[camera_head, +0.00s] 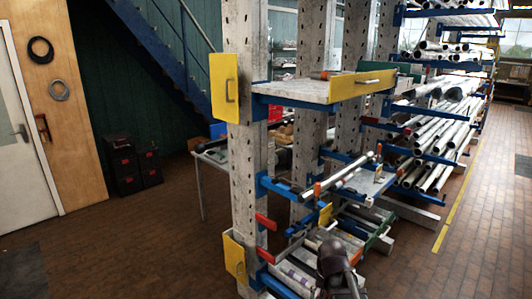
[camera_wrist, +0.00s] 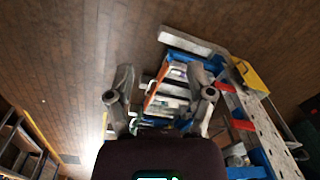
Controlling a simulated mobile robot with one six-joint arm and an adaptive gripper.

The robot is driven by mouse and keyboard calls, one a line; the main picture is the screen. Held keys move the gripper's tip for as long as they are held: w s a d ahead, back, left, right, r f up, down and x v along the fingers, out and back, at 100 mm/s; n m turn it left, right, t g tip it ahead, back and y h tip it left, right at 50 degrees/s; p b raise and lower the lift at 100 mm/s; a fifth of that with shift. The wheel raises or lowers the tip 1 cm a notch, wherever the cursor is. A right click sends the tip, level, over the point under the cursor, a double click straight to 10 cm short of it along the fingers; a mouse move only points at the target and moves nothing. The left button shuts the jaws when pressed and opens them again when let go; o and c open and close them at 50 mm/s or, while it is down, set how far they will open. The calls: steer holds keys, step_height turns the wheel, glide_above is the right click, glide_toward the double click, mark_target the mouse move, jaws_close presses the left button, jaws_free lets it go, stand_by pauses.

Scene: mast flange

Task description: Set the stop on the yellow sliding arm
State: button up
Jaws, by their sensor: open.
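Several yellow parts are on the grey perforated mast rack: an upper plate with a handle (camera_head: 224,86), a long yellow front edge with a handle (camera_head: 362,84) on the upper shelf, and a lower yellow plate (camera_head: 234,259). I cannot tell which is the sliding arm, and I cannot pick out the stop. A yellow plate (camera_wrist: 248,75) shows at right in the wrist view. My gripper (camera_wrist: 160,72) is open, with its two grey fingers apart and nothing visibly held. Beyond the fingers are lower rack parts, apparently out of contact. In the head view, my dark wrist hides part of the lower rack.
Red-ended blue arms (camera_head: 265,222) jut from the mast. A grey tube (camera_head: 345,172) lies on the middle level. More racks of pipes (camera_head: 440,140) stand at right. Black and red boxes (camera_head: 124,165) stand at left. The brick floor (camera_head: 130,240) is clear at front left.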

steer(key=s+f+n+b, duration=0.2)
steer(key=s+f+n, duration=0.1)
steer(key=s+n, duration=0.1)
steer(key=shift+s+a+f+b, duration=0.15)
steer(key=shift+s+f+b, duration=0.2)
steer(key=shift+s, duration=0.4)
stand_by(1.8)
